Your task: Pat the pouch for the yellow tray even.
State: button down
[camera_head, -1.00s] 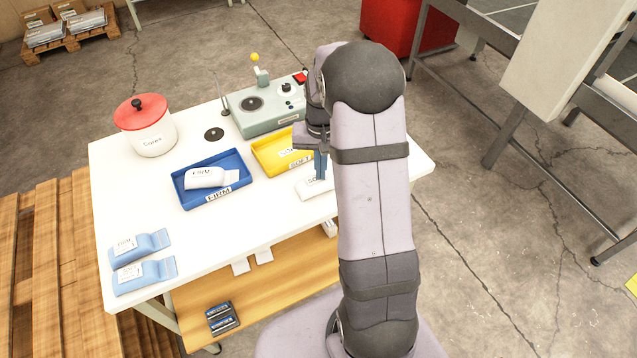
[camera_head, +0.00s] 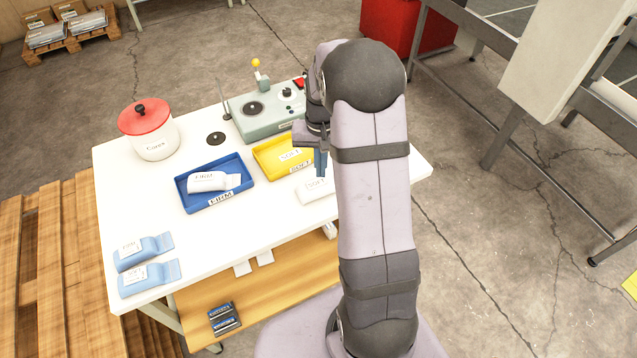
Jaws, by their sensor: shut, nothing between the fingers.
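A white pouch (camera_head: 314,188) with a partly visible label lies on the table just in front of the yellow tray (camera_head: 268,150); its right end is hidden behind my arm. The yellow tray has a SOFT label on its front, and a white label shows inside it. My gripper (camera_head: 321,172) is shut and empty, pointing down over or close to the pouch's back edge. I cannot tell whether it touches the pouch.
A blue FIRM tray (camera_head: 182,193) holds a white pouch (camera_head: 210,181). Two light-blue pouches (camera_head: 148,277) lie at the front left. A red-lidded pot (camera_head: 155,140) and a grey-green machine (camera_head: 265,118) stand at the back. The middle front of the table is clear.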

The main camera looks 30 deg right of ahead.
jog(key=shift+r+p, duration=1.5)
jog(key=shift+r, duration=0.55)
jog(key=s+a+f+n+g, duration=0.1)
jog(key=s+a+n, duration=0.15)
jog(key=s, duration=0.45)
jog(key=s+a+f+n+g, duration=0.1)
jog(key=s+a+f, duration=0.15)
jog(key=s, duration=0.55)
jog(key=s+a+r+n+t+b, duration=0.1)
jog(key=s+a+r+n+t, duration=0.1)
jog(key=a+r, duration=0.4)
jog(key=shift+s+a+r, duration=0.3)
jog(key=shift+s+a, duration=0.6)
jog(key=shift+a, duration=0.15)
jog(key=shift+f+n, duration=0.1)
jog(key=shift+n, duration=0.15)
